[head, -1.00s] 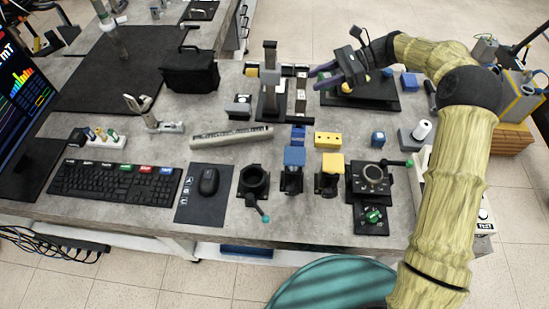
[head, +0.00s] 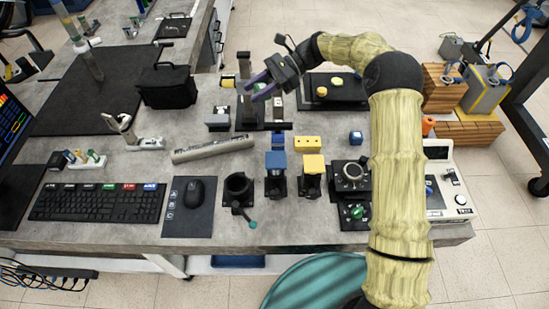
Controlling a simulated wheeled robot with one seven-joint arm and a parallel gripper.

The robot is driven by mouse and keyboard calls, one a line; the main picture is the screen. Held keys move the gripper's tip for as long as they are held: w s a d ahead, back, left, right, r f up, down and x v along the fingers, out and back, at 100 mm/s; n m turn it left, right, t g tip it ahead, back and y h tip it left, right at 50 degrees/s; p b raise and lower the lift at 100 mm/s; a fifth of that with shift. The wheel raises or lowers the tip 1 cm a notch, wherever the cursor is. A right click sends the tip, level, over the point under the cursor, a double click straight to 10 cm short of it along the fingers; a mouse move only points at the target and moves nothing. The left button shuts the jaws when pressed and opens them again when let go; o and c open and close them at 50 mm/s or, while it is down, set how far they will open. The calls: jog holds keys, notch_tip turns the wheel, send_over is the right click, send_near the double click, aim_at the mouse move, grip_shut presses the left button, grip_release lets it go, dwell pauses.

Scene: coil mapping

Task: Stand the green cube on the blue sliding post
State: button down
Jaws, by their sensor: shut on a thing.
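My gripper (head: 257,89), with purple fingers, is above the back middle of the table. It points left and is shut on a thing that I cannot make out. I see no clear green cube in the head view; what is between the fingers is too small and hidden to name. The likely blue sliding post (head: 275,160) has a blue block-like top on a black stand and stands upright near the front middle. My gripper is well behind it and apart from it.
A yellow-topped post (head: 313,163) stands just right of the blue one, a black ring holder (head: 239,190) to its left. A black tray (head: 350,95) holds yellowish pieces at the back.

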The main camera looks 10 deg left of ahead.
jog(key=shift+s+d+r, duration=0.2)
jog(key=shift+s+d, duration=0.1)
jog(key=shift+s, duration=0.05)
jog(key=s+d+r, duration=0.1)
jog(key=s+d, duration=0.5)
jog(key=s, duration=0.7)
jog(key=shift+s+r+m+t, duration=0.2)
jog(key=shift+m+t, duration=0.1)
jog(key=shift+t, duration=0.1)
jog(key=shift+w+d, duration=0.1)
jog(key=shift+d, duration=0.05)
